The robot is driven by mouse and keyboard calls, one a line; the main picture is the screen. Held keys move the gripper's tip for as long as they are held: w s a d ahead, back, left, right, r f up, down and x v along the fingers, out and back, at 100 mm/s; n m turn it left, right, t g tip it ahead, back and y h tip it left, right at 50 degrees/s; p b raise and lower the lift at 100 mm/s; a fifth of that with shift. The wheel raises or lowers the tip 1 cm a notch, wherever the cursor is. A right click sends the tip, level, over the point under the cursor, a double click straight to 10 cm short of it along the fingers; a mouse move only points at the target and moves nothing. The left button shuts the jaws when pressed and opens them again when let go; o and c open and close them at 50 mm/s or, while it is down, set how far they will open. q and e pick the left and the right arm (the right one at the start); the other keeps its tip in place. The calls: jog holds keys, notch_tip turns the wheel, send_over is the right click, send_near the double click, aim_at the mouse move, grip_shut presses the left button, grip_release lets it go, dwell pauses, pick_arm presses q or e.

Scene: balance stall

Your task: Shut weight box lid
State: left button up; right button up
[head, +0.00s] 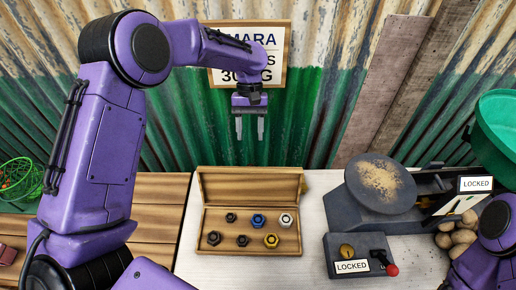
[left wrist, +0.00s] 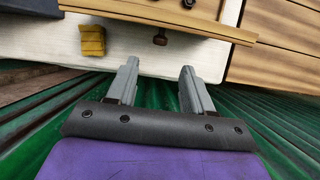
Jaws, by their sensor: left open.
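The wooden weight box (head: 251,251) stands on the white tabletop with several hex weights in its recesses. Its lid (head: 250,184) is open and stands up along the back edge. In the left wrist view the lid's top edge (left wrist: 215,29) runs across the upper part. My left gripper (head: 249,134) is open and empty, fingers pointing down, above and behind the lid and apart from it. Its fingers in the left wrist view (left wrist: 159,78) lie on the wall side of the lid. My right gripper is out of view; only part of that arm shows at the right edge.
A dark scale (head: 380,185) and a control box (head: 352,265) with a red-knobbed lever, both labelled LOCKED, stand right of the box. A yellow block (left wrist: 92,40) lies behind the lid. A corrugated wall (head: 300,115) rises close behind. Bare tabletop (head: 313,220) lies right of the box.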

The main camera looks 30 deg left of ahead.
pick_arm(q)
send_near(250, 184)
jog(key=f, duration=0.4)
jog(key=shift+w+a+p, duration=0.2)
jog(key=shift+w+p, duration=0.2)
grip_shut()
